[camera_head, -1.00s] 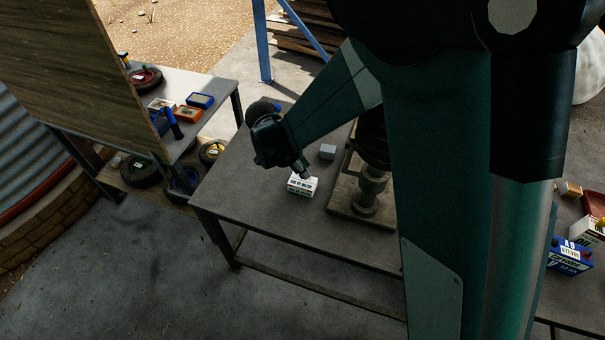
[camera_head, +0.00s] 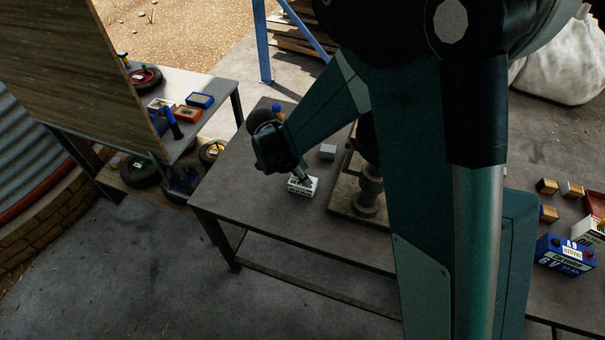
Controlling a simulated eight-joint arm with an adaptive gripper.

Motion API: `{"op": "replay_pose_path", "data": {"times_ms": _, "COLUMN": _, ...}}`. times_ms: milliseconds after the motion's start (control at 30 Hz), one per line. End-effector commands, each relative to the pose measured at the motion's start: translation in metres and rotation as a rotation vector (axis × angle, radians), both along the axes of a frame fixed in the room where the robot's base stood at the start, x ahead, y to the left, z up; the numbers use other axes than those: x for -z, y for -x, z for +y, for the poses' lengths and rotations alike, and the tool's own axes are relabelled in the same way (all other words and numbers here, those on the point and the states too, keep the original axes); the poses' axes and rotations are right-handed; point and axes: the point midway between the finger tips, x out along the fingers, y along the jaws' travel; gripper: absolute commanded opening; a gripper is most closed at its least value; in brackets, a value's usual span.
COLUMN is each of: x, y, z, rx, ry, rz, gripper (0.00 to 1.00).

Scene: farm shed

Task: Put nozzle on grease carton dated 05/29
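A small white carton (camera_head: 302,188) with dark print stands near the front of the middle table. Its print is too small to read, so I cannot tell its date. My gripper (camera_head: 303,180) points down at the carton, its tip over the carton's top and hiding part of it. I cannot tell whether it touches. Whether the fingers are open or hold something is too small to see. I cannot make out a nozzle for certain.
A grey box (camera_head: 327,152) sits right of the carton, by a machine on a base plate (camera_head: 345,196). A blue item (camera_head: 277,108) stands behind my gripper. A blue battery (camera_head: 565,254) and small boxes are at right. The front-left tabletop is clear.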

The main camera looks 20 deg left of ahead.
Motion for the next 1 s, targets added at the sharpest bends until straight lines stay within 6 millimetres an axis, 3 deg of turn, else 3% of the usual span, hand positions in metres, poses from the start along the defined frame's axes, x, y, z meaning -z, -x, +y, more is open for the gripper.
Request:
{"op": "replay_pose_path", "data": {"times_ms": 467, "x": -0.014, "y": 0.003, "z": 0.003, "rx": -0.001, "ry": 0.000, "rz": 0.000, "gripper": 0.31}}
{"op": "replay_pose_path", "data": {"times_ms": 1000, "x": -0.089, "y": 0.025, "z": 0.025, "rx": -0.001, "ry": 0.000, "rz": 0.000, "gripper": 0.31}}
